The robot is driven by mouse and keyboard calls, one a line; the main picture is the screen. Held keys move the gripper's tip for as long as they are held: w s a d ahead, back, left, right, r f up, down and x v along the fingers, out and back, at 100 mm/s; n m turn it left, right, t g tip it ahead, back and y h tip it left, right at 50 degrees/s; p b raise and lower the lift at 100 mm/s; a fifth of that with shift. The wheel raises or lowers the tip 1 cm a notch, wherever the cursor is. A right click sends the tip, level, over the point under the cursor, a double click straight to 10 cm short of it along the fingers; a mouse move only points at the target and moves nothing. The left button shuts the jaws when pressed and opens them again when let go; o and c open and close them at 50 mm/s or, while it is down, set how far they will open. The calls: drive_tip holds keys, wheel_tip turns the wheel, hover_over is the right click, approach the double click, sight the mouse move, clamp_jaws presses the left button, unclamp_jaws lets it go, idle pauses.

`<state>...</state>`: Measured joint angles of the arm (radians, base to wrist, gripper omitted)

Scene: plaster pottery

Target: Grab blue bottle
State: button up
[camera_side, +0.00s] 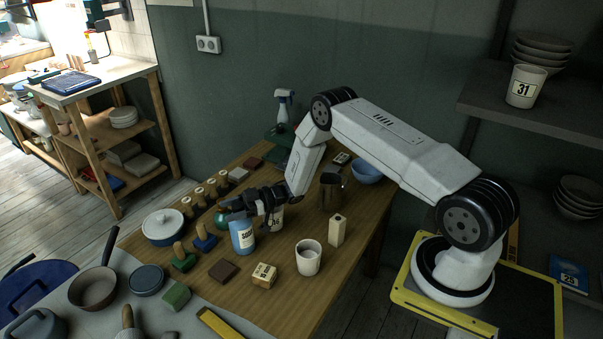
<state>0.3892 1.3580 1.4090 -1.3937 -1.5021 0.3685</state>
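The blue bottle (243,239) stands upright on the wooden table, with a pale label on its front. My gripper (238,208) is dark and reaches in from the right, at the bottle's top. Its fingers cover the top of the bottle. I cannot tell whether they touch the bottle or are closed around it. A pale cup with a number (276,220) stands just right of the bottle, partly hidden behind my gripper.
A white cup (308,257), a cream block (337,229) and a small numbered box (264,275) stand to the right and front. A metal jug (331,190) stands behind.

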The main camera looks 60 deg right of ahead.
clamp_jaws()
idle(1.2)
